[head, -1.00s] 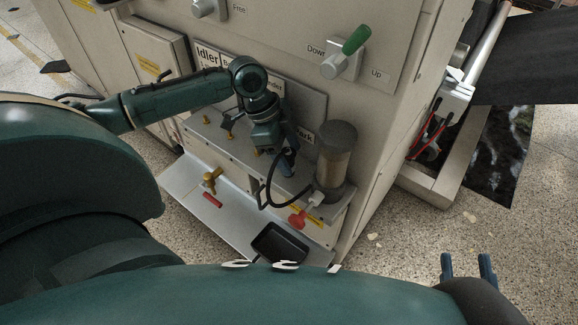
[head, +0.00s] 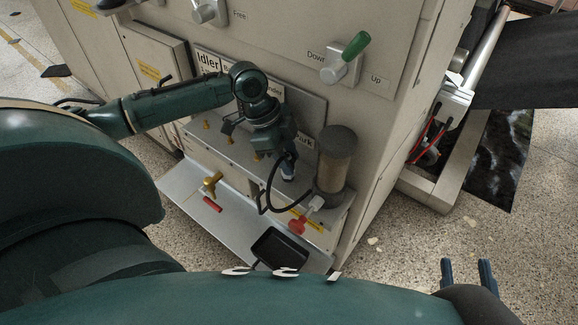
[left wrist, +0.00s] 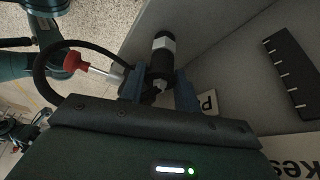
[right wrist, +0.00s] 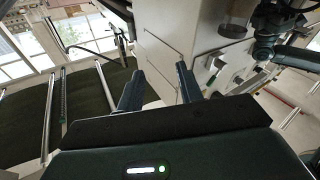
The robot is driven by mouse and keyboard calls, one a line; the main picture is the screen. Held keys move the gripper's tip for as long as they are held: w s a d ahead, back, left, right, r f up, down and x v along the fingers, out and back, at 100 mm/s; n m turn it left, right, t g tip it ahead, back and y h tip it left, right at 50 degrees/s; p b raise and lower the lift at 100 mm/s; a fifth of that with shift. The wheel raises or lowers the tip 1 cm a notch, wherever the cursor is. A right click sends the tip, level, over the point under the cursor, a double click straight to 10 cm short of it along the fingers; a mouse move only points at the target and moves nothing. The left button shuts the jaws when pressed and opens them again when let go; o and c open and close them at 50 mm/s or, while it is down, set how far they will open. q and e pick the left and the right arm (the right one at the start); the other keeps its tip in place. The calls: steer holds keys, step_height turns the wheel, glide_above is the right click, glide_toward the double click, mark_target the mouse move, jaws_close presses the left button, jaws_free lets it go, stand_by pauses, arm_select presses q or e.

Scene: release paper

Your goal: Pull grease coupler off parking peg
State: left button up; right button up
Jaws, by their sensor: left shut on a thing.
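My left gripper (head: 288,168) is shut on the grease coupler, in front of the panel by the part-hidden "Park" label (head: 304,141). In the left wrist view the coupler (left wrist: 162,55), a dark body with a silver hex band, sits between the fingers (left wrist: 160,88). Its far end shows there with no peg visible on it. In the head view its pale end (head: 288,177) shows below the fingers. A black hose (head: 266,192) loops from it. I cannot make out the parking peg. My right gripper (head: 467,270) is open and empty, away from the machine.
A grease cylinder (head: 335,165) stands just right of my left gripper, with a red handle (head: 297,226) below it. Brass fittings (head: 231,131) line the shelf to the left. A green-handled lever (head: 355,46) is above.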

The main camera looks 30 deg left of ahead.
mark_target(289, 157)
arm_select(q)
steer(key=shift+r+p, duration=0.6)
steer(key=shift+r, duration=0.05)
steer(key=shift+r+p, duration=0.6)
steer(key=shift+p, duration=0.25)
step_height(289, 157, up, 2)
steer(key=p, duration=0.2)
steer(key=shift+p, duration=0.35)
steer(key=shift+r, duration=0.1)
arm_select(e)
steer(key=d+m+g+h, duration=0.2)
steer(key=g+h, duration=0.1)
steer(key=shift+s+f+g, duration=0.15)
steer(key=shift+g, duration=0.15)
